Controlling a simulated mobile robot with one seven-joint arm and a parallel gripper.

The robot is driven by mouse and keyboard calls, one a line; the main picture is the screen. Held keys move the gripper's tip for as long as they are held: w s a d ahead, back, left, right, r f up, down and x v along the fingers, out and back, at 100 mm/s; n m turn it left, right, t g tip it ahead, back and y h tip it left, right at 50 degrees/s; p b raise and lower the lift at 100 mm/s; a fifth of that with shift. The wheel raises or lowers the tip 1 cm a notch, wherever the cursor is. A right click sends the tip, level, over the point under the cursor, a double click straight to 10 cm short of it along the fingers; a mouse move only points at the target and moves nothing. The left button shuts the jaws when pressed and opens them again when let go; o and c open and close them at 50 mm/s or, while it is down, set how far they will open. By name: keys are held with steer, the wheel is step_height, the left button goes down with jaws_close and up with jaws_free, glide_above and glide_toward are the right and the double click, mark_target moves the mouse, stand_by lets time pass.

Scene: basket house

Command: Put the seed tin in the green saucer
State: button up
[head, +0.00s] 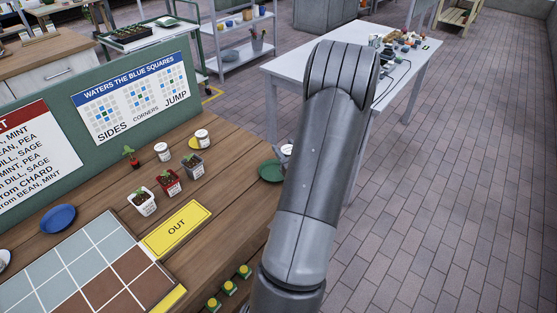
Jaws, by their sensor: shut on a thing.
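The green saucer (270,171) lies on the wooden bench near its right edge, partly covered by my arm. A small white and grey round piece, apparently a seed tin (287,149), shows at the left edge of my arm, by the saucer's upper right. My gripper is almost wholly hidden behind my arm and is shut on this tin. I cannot tell whether the tin touches the saucer. One white tin (162,151) stands on the bench. Another white tin (202,137) stands at the yellow saucer (194,143).
Several potted seedlings (171,182) stand left of the green saucer. A yellow OUT sign (177,229), a tiled grid (75,262) and a blue dish (58,218) lie nearer. A green board (125,98) stands behind. A white table (420,75) is beyond my arm.

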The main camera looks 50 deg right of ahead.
steer(key=shift+w+a+f, duration=0.1)
steer(key=shift+w+f, duration=0.3)
steer(key=shift+f, duration=0.5)
steer(key=shift+w+a+f, duration=0.1)
steer(key=shift+w+f, duration=0.35)
steer(key=shift+f, duration=0.5)
steer(key=shift+w+a+f, duration=0.1)
steer(key=shift+w+f, duration=0.3)
steer(key=shift+f, duration=0.5)
steer(key=shift+f, duration=0.1)
steer(key=shift+f, duration=0.25)
steer(key=o, duration=1)
